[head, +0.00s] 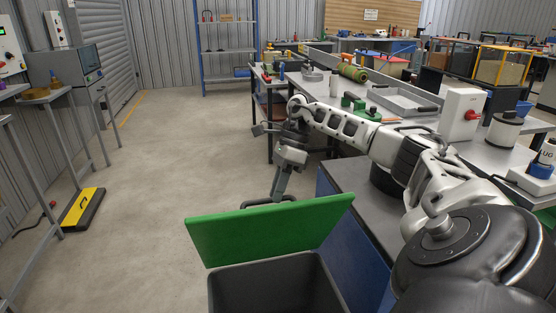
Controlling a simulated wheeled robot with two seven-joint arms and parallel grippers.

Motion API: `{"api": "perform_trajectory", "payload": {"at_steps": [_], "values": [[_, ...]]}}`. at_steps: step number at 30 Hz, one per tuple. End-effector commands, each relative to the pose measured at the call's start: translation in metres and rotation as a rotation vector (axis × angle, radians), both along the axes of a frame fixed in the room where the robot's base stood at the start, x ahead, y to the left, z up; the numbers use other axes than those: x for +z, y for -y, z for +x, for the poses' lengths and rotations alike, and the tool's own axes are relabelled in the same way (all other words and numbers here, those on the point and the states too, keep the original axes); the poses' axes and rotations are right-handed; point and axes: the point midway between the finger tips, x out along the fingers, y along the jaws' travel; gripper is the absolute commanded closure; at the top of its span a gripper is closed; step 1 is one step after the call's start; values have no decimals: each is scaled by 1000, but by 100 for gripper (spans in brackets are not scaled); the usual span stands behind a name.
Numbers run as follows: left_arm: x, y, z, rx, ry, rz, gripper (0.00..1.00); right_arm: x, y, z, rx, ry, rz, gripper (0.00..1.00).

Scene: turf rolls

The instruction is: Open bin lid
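A dark grey bin (279,291) stands at the bottom centre of the head view. Its green lid (262,231) is raised and tilted, and the bin's mouth shows open below it. A dark handle (252,204) shows along the lid's far upper edge. My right arm reaches out from the lower right and bends down beyond the lid. My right gripper (279,197) is at the handle, and its fingertips seem to meet it. The fingers are small and partly hidden there, so I cannot tell whether they are closed on it. My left gripper is not in view.
Open concrete floor lies to the left, with a yellow-black ramp (83,208).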

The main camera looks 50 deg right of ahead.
Motion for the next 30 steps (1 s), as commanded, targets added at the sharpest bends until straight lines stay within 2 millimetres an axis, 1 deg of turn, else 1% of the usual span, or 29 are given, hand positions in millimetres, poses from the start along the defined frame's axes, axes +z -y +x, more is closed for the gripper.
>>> {"api": "perform_trajectory", "payload": {"at_steps": [1, 13, 17, 20, 24, 30], "values": [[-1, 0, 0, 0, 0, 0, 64, -3, -1, 0, 1, -4, 0, 66], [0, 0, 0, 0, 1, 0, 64, 2, 0, 0, 0, 3, 3, 66], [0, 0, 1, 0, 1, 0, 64, 10, 4, 1, 0, 7, 2, 66], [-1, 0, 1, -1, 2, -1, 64, 24, 11, 1, -2, 9, 4, 66], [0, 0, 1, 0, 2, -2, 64, 53, 26, 1, -3, 11, 6, 66], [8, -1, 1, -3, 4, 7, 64, 97, 49, 0, -2, 9, 7, 66]]}}
